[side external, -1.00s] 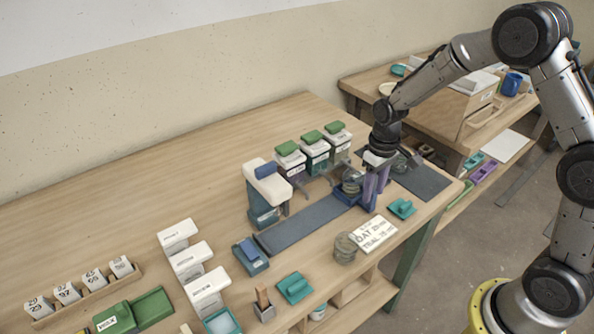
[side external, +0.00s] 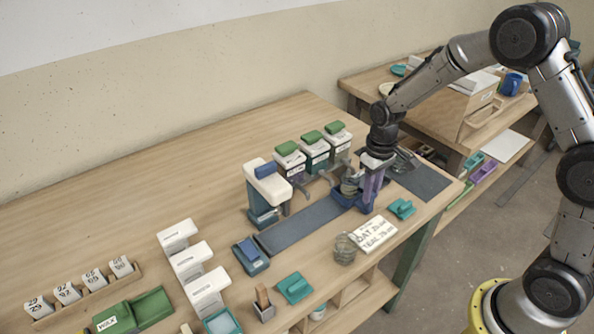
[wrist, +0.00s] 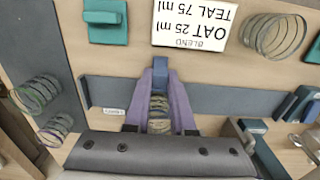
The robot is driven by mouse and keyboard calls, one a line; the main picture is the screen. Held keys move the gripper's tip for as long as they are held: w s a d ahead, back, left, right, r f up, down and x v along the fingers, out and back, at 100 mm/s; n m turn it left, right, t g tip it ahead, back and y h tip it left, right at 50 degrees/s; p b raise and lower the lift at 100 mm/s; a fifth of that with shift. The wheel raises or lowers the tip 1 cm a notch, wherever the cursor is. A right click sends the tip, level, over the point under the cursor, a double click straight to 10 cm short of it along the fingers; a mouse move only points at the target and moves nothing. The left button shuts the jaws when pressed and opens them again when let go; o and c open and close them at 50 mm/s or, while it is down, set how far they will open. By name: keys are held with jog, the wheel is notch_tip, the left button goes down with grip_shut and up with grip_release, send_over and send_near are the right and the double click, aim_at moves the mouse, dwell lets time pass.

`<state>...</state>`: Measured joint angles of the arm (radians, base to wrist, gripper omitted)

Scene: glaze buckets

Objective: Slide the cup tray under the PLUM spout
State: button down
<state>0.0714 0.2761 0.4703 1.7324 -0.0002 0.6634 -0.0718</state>
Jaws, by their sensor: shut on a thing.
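The blue cup tray (side external: 341,199) sits on the dark slide strip (side external: 303,222), near the strip's right end and in front of the three green-lidded buckets (side external: 314,153). A clear ringed cup (side external: 350,184) stands on it. My gripper (side external: 371,195), with purple fingers, is shut on the tray's blue handle. In the wrist view the fingers (wrist: 160,98) close around the handle (wrist: 160,68), and the cup (wrist: 158,108) shows between them. The bucket labels are too small to read, so I cannot tell which spout is PLUM. The tray is near the rightmost bucket's spout.
A card (side external: 374,234) reading oat 25 ml and teal 75 ml lies in front, with a clear ringed cup (side external: 344,249) beside it. A teal block (side external: 402,208) lies to the right. A white-topped dispenser (side external: 267,187) stands behind the strip's left part. The strip's middle is clear.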

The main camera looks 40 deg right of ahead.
jog(key=shift+a, duration=5.2)
jog(key=shift+a+r, duration=0.1)
jog(key=shift+a, duration=1.8)
jog(key=c, duration=0.8)
grip_release()
jog(key=shift+c, duration=0.2)
notch_tip(320, 180, up, 7)
jog(key=shift+d, duration=0.15)
